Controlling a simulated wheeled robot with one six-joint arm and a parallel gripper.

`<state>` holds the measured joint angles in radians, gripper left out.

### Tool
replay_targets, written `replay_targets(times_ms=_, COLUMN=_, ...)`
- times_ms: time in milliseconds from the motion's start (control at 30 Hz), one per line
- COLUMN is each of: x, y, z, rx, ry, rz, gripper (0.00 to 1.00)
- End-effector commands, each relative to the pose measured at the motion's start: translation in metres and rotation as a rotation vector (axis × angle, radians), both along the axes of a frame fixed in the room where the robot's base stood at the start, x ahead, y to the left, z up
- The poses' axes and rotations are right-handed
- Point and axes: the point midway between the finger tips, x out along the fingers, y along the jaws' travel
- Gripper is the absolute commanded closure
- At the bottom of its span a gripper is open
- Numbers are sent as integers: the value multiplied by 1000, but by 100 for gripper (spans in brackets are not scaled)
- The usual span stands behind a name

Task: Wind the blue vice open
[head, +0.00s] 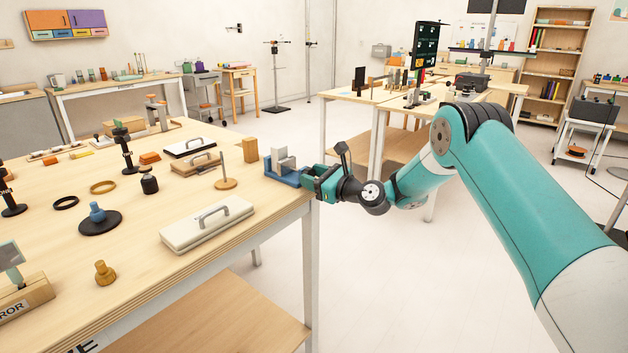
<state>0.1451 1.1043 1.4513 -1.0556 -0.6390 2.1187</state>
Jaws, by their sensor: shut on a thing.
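The blue vice (287,172) stands at the right edge of the wooden table, with a grey jaw block (284,160) on its top. My gripper (310,177) reaches in from the right at the vice's right side, where the table ends. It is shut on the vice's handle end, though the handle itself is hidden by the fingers. How far apart the vice jaws stand is too small to tell.
The wooden table (225,262) holds a lidded case with a handle (207,224), a wooden peg stand (226,172) and a wooden block (250,150) near the vice. Open floor (400,290) lies right of the table. Another table (350,97) stands behind my arm.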

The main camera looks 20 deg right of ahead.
Motion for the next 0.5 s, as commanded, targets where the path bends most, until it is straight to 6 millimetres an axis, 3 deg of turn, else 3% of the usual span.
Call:
replay_targets(times_ms=267, x=0, y=-1, z=0, rx=-9, ry=-6, rz=-1, gripper=80)
replay_targets(times_ms=300, x=0, y=-1, z=0, rx=-9, ry=-6, rz=-1, gripper=54)
replay_targets(times_ms=400, x=0, y=0, z=0, rx=-9, ry=-5, rz=-1, gripper=32)
replay_targets(times_ms=500, x=0, y=0, z=0, rx=-9, ry=-5, rz=0, gripper=32)
